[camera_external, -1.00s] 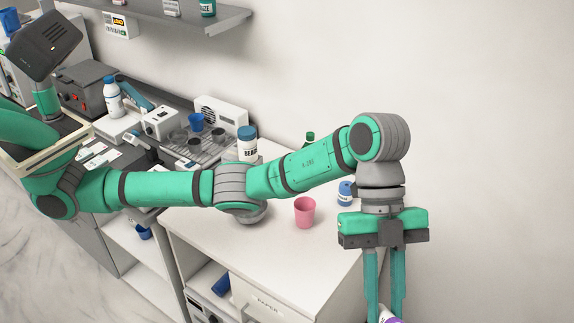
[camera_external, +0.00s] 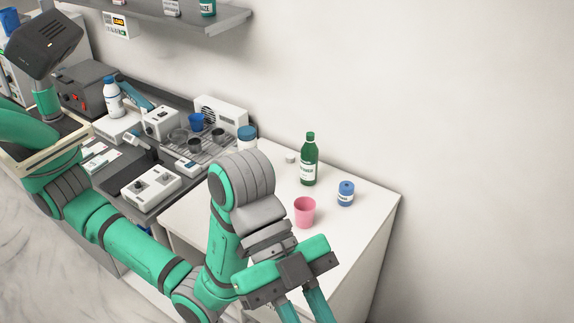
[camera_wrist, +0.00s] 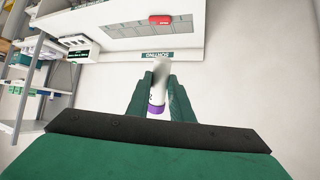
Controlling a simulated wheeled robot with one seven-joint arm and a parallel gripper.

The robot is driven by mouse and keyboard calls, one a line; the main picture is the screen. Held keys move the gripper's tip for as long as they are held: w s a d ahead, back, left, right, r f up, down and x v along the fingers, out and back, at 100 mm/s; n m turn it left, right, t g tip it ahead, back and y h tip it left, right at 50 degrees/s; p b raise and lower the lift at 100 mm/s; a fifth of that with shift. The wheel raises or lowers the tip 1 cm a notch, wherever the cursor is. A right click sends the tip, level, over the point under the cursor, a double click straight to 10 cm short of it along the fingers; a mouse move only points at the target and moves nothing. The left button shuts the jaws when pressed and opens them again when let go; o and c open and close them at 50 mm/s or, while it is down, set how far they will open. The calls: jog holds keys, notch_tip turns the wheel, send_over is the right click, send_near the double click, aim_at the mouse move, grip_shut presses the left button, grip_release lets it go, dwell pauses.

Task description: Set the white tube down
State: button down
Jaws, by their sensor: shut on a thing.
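My gripper (camera_wrist: 160,92) is shut on the white tube (camera_wrist: 158,92), which shows between the two green fingers in the wrist view. The tube has a purple band at its near end, and its far end looks blurred. In the external view my gripper's fingers (camera_external: 308,308) run off the bottom edge, in front of the white counter.
Bare counter top lies around the cup and towards the right edge. Lab equipment, including a white control box (camera_external: 151,187), stands to the left.

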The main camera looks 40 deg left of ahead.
jog(key=w+a+f+n+t+h, duration=0.25)
jog(key=w+a+f, duration=0.25)
jog(key=w+f, duration=0.55)
jog(key=w+a+f+n+t+h, duration=0.2)
jog(key=w+a+f+n+t, duration=0.2)
jog(key=w+f, duration=0.65)
jog(key=w+a+f+n+t, duration=0.25)
jog(key=w+a+f, duration=0.2)
jog(key=a, duration=0.25)
jog(key=w+a+f+n+t, duration=0.1)
jog(key=w+a+f+t, duration=0.2)
jog(key=w+a, duration=0.4)
jog(key=w+a+f+n+t, duration=0.2)
jog(key=w+a+f+t, duration=0.15)
jog(key=a, duration=0.45)
jog(key=shift+g+y, duration=0.25)
jog(key=shift+g, duration=0.1)
jog(key=shift+w+f, duration=0.2)
jog(key=shift+f, duration=2)
jog(key=shift+w+f, duration=0.15)
jog(key=shift+f, duration=2)
jog(key=shift+f, duration=0.1)
jog(key=c, duration=1.9)
grip_release()
jog(key=shift+f, duration=0.1)
jog(key=o, duration=0.3)
jog(key=shift+o, duration=0.2)
